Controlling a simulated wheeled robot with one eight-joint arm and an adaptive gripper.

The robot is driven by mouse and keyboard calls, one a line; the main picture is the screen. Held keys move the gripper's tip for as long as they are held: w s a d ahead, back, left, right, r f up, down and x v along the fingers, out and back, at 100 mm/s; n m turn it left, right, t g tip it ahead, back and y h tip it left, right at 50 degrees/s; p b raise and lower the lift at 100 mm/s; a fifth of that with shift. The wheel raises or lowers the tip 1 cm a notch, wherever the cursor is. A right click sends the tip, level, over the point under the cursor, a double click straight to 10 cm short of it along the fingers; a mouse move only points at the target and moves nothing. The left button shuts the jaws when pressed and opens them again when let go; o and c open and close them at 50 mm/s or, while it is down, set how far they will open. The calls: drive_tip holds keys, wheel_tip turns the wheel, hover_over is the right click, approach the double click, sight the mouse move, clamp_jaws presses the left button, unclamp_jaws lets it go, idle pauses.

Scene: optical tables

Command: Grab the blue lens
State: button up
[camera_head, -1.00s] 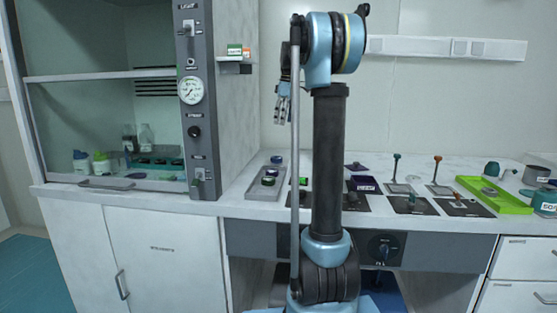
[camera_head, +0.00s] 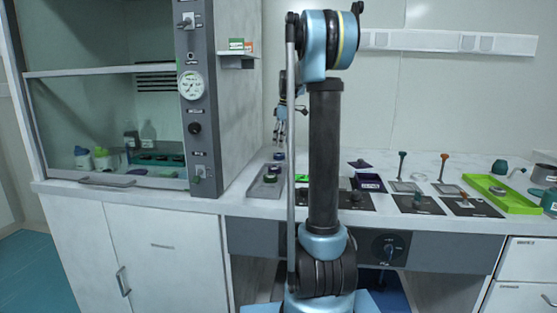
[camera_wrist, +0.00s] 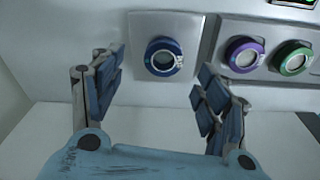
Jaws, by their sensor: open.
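The blue lens (camera_wrist: 164,58) is a round blue ring with a grey centre, seen in the wrist view on a light grey square plate (camera_wrist: 142,26). It lies ahead of my gripper (camera_wrist: 158,82), between the directions of the two fingers and apart from them. The fingers are spread wide with nothing between them. In the head view my gripper (camera_head: 280,122) hangs above the grey tray (camera_head: 259,190) at the left of the bench, partly hidden behind my arm. A small dark blue ring (camera_head: 279,156) shows there below the gripper.
A purple lens (camera_wrist: 244,55) and a green lens (camera_wrist: 292,59) sit close to the right on another grey plate. The fume cabinet (camera_head: 197,130) stands left of the tray. A purple box (camera_head: 370,183) and a lime tray (camera_head: 507,199) lie further right.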

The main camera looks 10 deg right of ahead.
sight(279, 154)
drive_tip(key=shift+a+f, duration=0.2)
drive_tip(key=shift+f, duration=0.75)
drive_tip(key=shift+a+f, duration=0.15)
drive_tip(key=shift+f, duration=0.75)
drive_tip(key=shift+a+f, duration=0.2)
drive_tip(key=shift+f, duration=0.75)
drive_tip(key=c, duration=1.2)
